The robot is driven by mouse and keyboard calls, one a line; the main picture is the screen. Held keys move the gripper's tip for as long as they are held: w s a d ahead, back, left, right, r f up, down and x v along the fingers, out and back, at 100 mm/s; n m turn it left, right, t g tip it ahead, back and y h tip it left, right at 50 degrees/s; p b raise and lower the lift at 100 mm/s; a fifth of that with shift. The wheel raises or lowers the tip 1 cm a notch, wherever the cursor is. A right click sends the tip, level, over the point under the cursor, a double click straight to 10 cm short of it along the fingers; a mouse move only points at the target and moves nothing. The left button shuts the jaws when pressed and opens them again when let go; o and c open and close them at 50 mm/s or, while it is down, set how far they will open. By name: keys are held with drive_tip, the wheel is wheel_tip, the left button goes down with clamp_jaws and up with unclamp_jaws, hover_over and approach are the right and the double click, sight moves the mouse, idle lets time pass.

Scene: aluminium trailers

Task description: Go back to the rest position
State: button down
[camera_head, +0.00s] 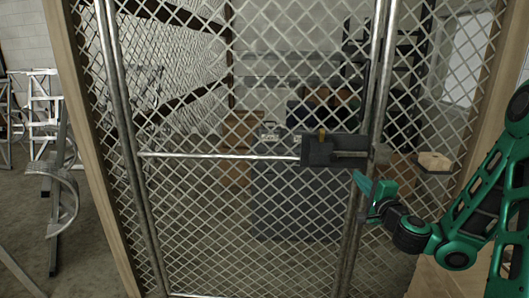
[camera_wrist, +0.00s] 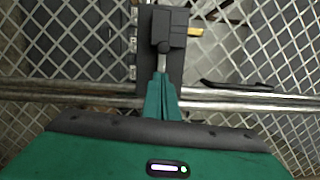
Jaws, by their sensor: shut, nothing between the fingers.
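My gripper (camera_head: 360,180) is at the right of the head view, on the end of my green arm. Its fingers are together and point toward a chain-link gate. In the wrist view the closed green fingertips (camera_wrist: 161,78) lie over a dark latch box (camera_wrist: 172,28) on the gate. In the head view the latch box (camera_head: 336,151) sits at the gate's right edge, just up and left of the fingers, with a small yellowish part on top. I cannot tell whether the fingers touch it. The gate (camera_head: 220,156) has a metal frame and a horizontal bar, and it looks closed.
Wooden posts (camera_head: 88,150) frame the mesh. Behind it are cardboard boxes (camera_head: 243,128), dark cabinets (camera_head: 290,205) and shelving. Metal trailer frames (camera_head: 58,150) stand at the left on open floor. The mesh is close in front of my arm.

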drive_tip(key=s+a+f+n+g+y, duration=0.5)
drive_tip(key=s+a+n+g+y, duration=0.15)
drive_tip(key=a+n, duration=0.6)
drive_tip(key=s+d+f+n+g+h, duration=0.1)
drive_tip(key=s+d+f+g+h, duration=0.2)
drive_tip(key=s+d, duration=0.45)
drive_tip(key=s+d+f+n+g+h, duration=0.1)
drive_tip(key=s+d+n+g+h, duration=0.25)
drive_tip(key=s, duration=0.75)
drive_tip(key=s+d+r+m+g, duration=0.2)
drive_tip(key=s, duration=0.6)
drive_tip(key=s+d+r+m+g, duration=0.2)
drive_tip(key=s+d+m+g, duration=0.1)
drive_tip(key=s, duration=0.5)
drive_tip(key=shift+s+d+r, duration=0.15)
drive_tip(key=shift+s+r, duration=0.05)
drive_tip(key=shift+s, duration=0.1)
drive_tip(key=shift+w+f+g+h, duration=0.25)
drive_tip(key=shift+w+g+h, duration=0.05)
drive_tip(key=shift+w, duration=0.3)
